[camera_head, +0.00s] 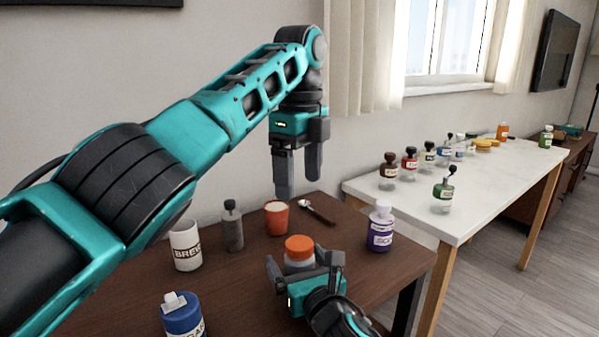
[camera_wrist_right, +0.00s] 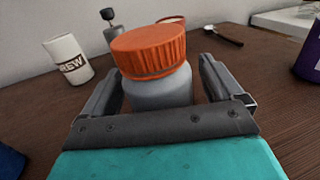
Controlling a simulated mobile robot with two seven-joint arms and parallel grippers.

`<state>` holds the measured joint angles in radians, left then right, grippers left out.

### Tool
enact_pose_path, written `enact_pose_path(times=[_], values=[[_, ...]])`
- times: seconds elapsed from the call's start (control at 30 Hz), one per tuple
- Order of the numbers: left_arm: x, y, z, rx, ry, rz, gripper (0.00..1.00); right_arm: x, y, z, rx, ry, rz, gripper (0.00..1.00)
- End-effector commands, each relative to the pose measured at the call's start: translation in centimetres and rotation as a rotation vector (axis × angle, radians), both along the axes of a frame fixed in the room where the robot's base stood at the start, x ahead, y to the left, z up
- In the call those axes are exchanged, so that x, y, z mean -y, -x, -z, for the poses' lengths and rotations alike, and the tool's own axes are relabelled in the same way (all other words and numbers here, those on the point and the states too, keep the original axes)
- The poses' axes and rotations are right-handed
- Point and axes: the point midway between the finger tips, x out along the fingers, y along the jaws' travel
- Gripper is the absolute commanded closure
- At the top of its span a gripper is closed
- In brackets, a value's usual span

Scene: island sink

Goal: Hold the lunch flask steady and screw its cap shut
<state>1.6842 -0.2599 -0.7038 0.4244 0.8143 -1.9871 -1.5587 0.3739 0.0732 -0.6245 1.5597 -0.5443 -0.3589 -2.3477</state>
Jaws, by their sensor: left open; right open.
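The lunch flask (camera_head: 299,262) is a grey jar standing upright on the brown table, with an orange ribbed cap (camera_head: 299,246) on top. In the right wrist view the flask (camera_wrist_right: 158,90) stands between the fingers of my right gripper (camera_wrist_right: 158,95), with its orange cap (camera_wrist_right: 150,50) above them. The fingers are open, one on each side, with a gap visible at the sides. In the head view my right gripper (camera_head: 300,265) partly hides the flask. My left gripper (camera_head: 298,187) is open and empty, pointing down above the table behind the flask.
A white table (camera_head: 470,200) with several small bottles stands to the right.

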Motion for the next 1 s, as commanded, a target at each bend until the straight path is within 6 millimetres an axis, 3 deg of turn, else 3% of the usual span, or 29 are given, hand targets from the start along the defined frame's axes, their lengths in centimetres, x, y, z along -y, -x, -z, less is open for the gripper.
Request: enact_pose_path(times=[0.23,0.7,1.0], values=[[0.0,0.0,-0.7,0.000,0.000,0.000,0.18,0.9,2.1,-0.1,-0.001,0.003,0.000,0.07],[0.0,0.0,-2.0,0.000,0.000,0.000,0.18,4.3,10.6,0.1,-0.003,0.001,0.000,0.07],[0.0,0.0,-2.1,0.000,0.000,0.000,0.18,4.9,12.0,0.0,-0.001,0.000,0.000,0.07]])
